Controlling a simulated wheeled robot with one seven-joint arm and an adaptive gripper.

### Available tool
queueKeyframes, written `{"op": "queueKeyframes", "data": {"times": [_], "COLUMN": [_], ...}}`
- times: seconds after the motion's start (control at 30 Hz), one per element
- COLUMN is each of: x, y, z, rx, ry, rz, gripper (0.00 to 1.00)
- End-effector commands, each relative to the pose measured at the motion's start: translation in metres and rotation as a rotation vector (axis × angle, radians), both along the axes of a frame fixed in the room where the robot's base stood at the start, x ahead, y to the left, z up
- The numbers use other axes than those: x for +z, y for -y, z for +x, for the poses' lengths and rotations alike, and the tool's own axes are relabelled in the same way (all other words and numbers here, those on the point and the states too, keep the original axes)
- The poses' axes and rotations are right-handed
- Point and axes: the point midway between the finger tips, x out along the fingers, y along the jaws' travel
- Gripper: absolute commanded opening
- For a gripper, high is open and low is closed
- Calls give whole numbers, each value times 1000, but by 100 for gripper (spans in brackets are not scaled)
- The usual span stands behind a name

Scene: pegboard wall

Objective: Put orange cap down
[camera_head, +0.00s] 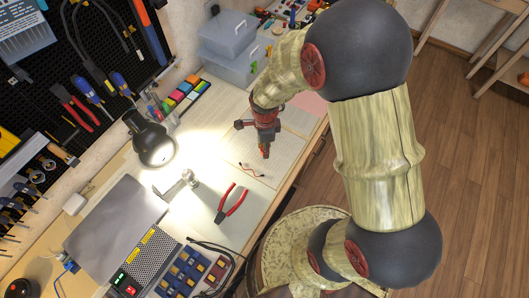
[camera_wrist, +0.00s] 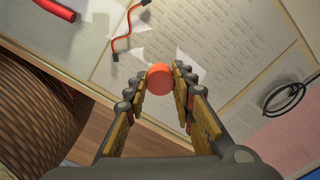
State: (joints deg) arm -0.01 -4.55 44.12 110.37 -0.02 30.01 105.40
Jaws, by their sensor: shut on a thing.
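The orange cap (camera_wrist: 160,79) is between the fingertips of my gripper (camera_wrist: 161,84) in the wrist view, with a finger on each side of it. My gripper is shut on the cap. In the head view my gripper (camera_head: 265,150) points down over the papers on the workbench, with a bit of orange at its tip. I cannot tell the exact gap between the cap and the paper (camera_wrist: 220,45) below.
Red-handled pliers (camera_head: 232,203) and a small red-and-black wire (camera_head: 250,170) lie near my gripper. A black lamp (camera_head: 150,142) lights the bench at left. Clear plastic boxes (camera_head: 228,50) stand at the back. The bench's edge and wooden floor (camera_head: 470,150) are to the right.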

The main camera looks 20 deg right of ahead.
Motion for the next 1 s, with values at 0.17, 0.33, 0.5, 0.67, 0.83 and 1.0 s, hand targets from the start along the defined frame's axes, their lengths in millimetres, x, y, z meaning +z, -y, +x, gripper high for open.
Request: {"op": "queueKeyframes", "data": {"times": [0.17,0.33,0.5,0.67,0.83,1.0], "x": [-26,-39,-37,-41,-40,-40], "y": [0,0,0,0,0,0], "z": [4,6,6,5,5,5], "rx": [0,0,0,0,0,0], "ry": [-4,-1,0,-1,-1,-1], "rz": [0,0,0,0,0,0], "gripper": [17,17,17,17,34,43]}}
